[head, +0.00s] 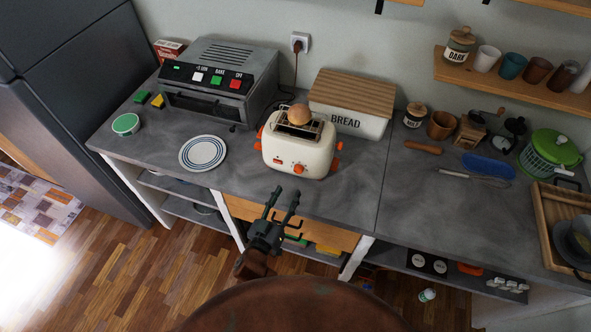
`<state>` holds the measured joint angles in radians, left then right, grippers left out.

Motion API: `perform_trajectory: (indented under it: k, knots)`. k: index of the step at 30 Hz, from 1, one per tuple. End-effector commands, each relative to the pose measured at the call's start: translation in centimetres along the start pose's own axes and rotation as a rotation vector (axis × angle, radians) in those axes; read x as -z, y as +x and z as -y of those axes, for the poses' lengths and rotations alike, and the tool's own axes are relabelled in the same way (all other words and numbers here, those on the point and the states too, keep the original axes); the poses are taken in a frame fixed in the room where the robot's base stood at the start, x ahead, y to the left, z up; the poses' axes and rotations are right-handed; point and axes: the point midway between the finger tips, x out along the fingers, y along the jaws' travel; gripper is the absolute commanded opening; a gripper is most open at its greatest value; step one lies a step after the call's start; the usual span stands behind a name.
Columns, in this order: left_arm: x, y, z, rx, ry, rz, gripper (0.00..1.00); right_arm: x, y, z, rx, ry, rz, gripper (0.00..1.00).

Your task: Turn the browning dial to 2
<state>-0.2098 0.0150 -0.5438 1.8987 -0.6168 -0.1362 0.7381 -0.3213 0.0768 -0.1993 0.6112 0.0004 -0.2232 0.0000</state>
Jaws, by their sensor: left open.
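A cream toaster (297,157) with orange knobs and levers stands on the grey counter, with a round bun (299,114) on its top. A larger orange-red dial (299,170) sits on its front face, with a smaller orange control (279,161) to its left. The dial's setting is too small to read. My left gripper (285,192) is in front of the toaster near the counter's front edge. Its two fingers are apart and empty, pointing toward the toaster, and it appears clear of the dial. My right gripper is not in view.
A toaster oven (219,80) stands at the back left, with a striped plate (203,153) in front of it. A white bread box (345,120) is behind the toaster. A rolling pin or wooden handle (423,147) lies to the right.

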Motion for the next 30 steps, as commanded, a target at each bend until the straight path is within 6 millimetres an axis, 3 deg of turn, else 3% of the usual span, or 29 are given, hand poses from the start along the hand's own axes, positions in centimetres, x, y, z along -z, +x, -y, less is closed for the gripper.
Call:
perform_trajectory:
  k: [5,9,18,23,30]
  knots:
    - [0.0,0.9,0.0,0.000,0.001,0.000,0.41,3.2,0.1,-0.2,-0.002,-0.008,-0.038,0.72]
    - [0.0,3.1,-0.1,-0.001,0.001,-0.001,0.41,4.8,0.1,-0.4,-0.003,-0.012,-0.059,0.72]
    - [-0.1,7.1,0.0,0.000,0.001,0.001,0.41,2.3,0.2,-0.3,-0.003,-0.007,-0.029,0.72]
    - [-0.1,7.8,0.0,0.000,0.001,0.002,0.41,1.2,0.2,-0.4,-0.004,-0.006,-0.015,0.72]
    - [-0.1,7.8,0.0,0.000,0.001,0.002,0.40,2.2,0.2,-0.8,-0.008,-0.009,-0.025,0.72]
